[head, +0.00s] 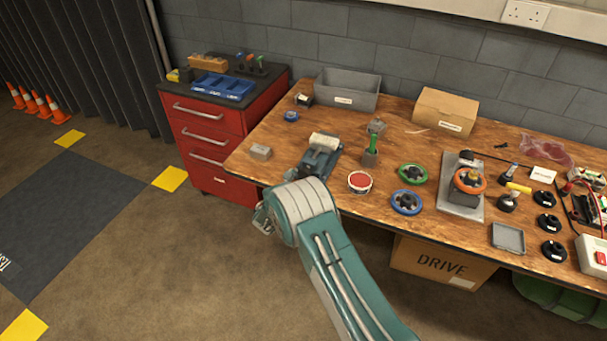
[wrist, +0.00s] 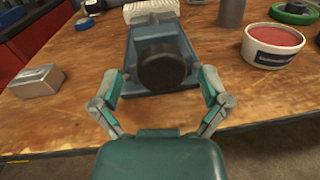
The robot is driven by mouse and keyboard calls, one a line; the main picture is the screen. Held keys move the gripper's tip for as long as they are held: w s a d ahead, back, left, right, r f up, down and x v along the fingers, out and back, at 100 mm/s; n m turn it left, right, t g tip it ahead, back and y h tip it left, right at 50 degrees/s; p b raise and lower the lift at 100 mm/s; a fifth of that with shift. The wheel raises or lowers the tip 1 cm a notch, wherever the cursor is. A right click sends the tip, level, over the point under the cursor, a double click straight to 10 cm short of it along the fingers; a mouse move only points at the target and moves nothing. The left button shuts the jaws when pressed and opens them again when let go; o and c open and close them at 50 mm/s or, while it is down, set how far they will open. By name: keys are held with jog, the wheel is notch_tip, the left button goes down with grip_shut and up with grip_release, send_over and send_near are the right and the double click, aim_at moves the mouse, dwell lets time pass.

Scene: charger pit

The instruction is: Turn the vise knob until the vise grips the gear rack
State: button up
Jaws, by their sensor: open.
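The vise (head: 318,158) is a blue-grey block near the left front edge of the wooden bench. In the wrist view, the vise body (wrist: 143,40) stands straight ahead, with its round black knob (wrist: 164,67) facing me. The gear rack (head: 325,142) is a pale ribbed bar at the vise's far end, and it also shows at the top of the wrist view (wrist: 150,9). Whether the jaws touch it cannot be seen. My gripper (wrist: 163,88) is open and empty, its fingers spread to the left and right of the knob, apart from it. In the head view my arm hides the knob.
A small metal block (wrist: 36,80) lies left of the vise. A round tub with red contents (wrist: 272,46) stands to its right. A green-handled tool in a holder (head: 371,155) and a green ring (head: 413,175) are further right. The bench front edge (wrist: 280,119) runs below.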

jog(key=shift+w+d, duration=0.3)
jog(key=shift+w, duration=0.35)
jog(key=c, duration=1.2)
jog(key=shift+o, duration=0.2)
jog(key=shift+m, duration=0.3)
